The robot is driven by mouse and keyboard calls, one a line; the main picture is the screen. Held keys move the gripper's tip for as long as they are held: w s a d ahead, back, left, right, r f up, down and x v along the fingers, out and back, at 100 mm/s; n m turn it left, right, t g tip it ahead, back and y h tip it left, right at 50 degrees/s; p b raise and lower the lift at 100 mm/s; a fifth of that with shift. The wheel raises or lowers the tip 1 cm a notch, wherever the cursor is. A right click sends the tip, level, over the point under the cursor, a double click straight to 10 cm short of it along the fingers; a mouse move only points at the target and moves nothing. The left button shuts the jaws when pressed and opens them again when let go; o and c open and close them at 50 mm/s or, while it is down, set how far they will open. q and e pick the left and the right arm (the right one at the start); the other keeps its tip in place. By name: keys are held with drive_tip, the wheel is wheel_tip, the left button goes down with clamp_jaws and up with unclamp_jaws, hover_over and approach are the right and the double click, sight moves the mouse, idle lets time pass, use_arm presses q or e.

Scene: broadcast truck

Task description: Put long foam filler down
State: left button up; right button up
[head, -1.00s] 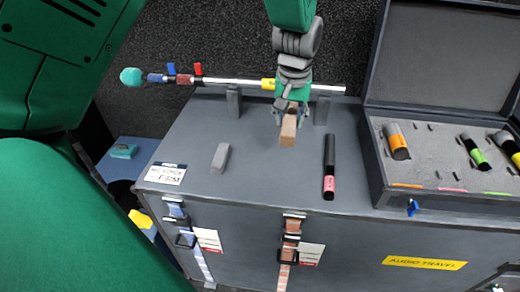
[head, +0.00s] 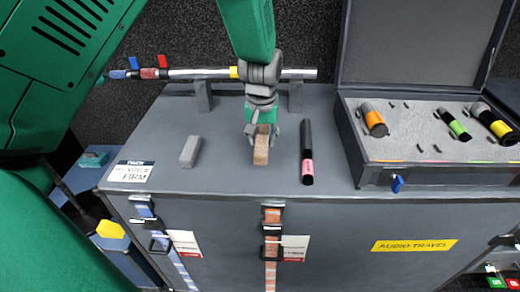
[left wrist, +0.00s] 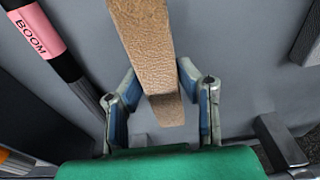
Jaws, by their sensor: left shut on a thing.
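The long foam filler (head: 261,154) looks like a long brown textured block. My left gripper (head: 262,132) is shut on it, with a finger on each side, just above or on the grey case top (head: 220,175); I cannot tell if it touches. In the left wrist view the filler (left wrist: 146,45) runs between the two fingers (left wrist: 162,100) and out past the top edge. My right gripper is not in view.
A grey block (head: 190,151) lies to the left and a black-and-pink tube (head: 307,152) close to the right. An open case (head: 350,150) with foam inserts is further right. A boom pole (head: 200,73) rests on two stands behind. The case top's front is clear.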

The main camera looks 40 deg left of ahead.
sight(252, 154)
use_arm(q)
drive_tip(key=a+f, duration=0.1)
drive_tip(key=f, duration=0.1)
drive_tip(key=a+f, duration=0.2)
drive_tip(key=shift+s+a+f+b, duration=0.15)
drive_tip(key=shift+a+b, duration=0.15)
drive_tip(key=shift+b, duration=0.1)
drive_tip(key=shift+a+f, duration=0.2)
drive_tip(key=shift+f, duration=0.1)
drive_tip(key=shift+c, duration=0.2)
drive_tip(key=shift+d+r, duration=0.1)
drive_tip(key=shift+d, duration=0.05)
drive_tip(key=shift+c, duration=0.7)
drive_tip(key=d, duration=0.3)
drive_tip(key=shift+r, duration=0.2)
drive_tip(key=o, duration=0.5)
drive_tip(key=shift+a+f, duration=0.1)
drive_tip(key=shift+f, duration=0.1)
drive_tip(key=o, duration=0.4)
drive_tip(key=shift+a+f, duration=0.15)
drive_tip(key=shift+a, duration=0.7)
drive_tip(key=shift+s+a+f, duration=0.1)
drive_tip(key=shift+a, duration=0.2)
drive_tip(key=shift+d, duration=0.75)
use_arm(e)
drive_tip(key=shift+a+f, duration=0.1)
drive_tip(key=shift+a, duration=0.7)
